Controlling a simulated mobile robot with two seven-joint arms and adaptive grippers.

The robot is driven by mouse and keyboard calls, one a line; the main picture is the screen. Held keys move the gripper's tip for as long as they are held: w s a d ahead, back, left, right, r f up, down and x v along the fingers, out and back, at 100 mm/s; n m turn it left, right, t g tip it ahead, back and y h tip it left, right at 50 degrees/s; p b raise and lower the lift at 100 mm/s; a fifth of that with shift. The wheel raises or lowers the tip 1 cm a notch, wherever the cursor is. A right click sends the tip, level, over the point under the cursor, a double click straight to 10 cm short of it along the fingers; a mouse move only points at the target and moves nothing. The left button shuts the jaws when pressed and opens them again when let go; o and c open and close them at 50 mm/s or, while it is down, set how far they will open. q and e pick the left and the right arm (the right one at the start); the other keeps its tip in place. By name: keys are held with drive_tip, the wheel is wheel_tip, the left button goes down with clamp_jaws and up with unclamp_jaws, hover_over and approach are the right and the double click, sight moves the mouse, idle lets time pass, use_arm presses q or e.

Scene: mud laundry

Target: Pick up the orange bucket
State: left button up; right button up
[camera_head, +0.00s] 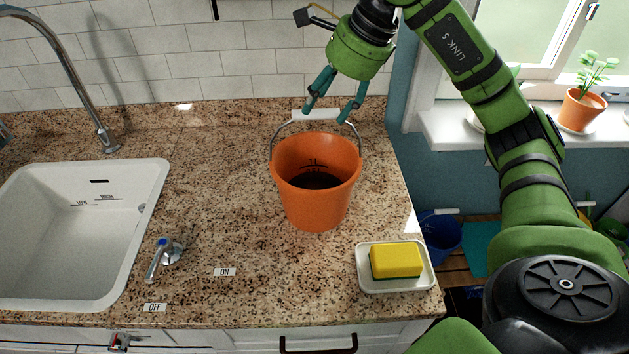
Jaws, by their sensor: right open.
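The orange bucket (316,206) stands upright on the granite counter, right of the sink. Its wire handle is raised, with a white grip (316,115) at the top. Dark contents show inside the bucket. My right gripper (328,114) is green with teal fingers and comes down from above. Its fingers are spread, one on each side of the white grip as seen here. I cannot tell whether they touch it. My left gripper is not in view.
A white sink (152,190) with a faucet (108,142) is at the left. A tap lever (165,257) is in front. A yellow sponge (396,260) lies on a white dish (367,272) at the counter's front right. A potted plant (580,108) stands on the windowsill.

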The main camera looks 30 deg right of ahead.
sight(315, 112)
drive_tip(key=p+x, duration=0.1)
drive_tip(key=x, duration=0.2)
drive_tip(key=shift+w+a+f, duration=0.25)
drive_tip(key=shift+w, duration=0.05)
drive_tip(key=shift+w+a+f+p, duration=0.1)
drive_tip(key=shift+w+f+p, duration=0.2)
drive_tip(key=shift+f, duration=0.2)
drive_tip(key=shift+s, duration=0.1)
clamp_jaws()
drive_tip(key=shift+r, duration=0.1)
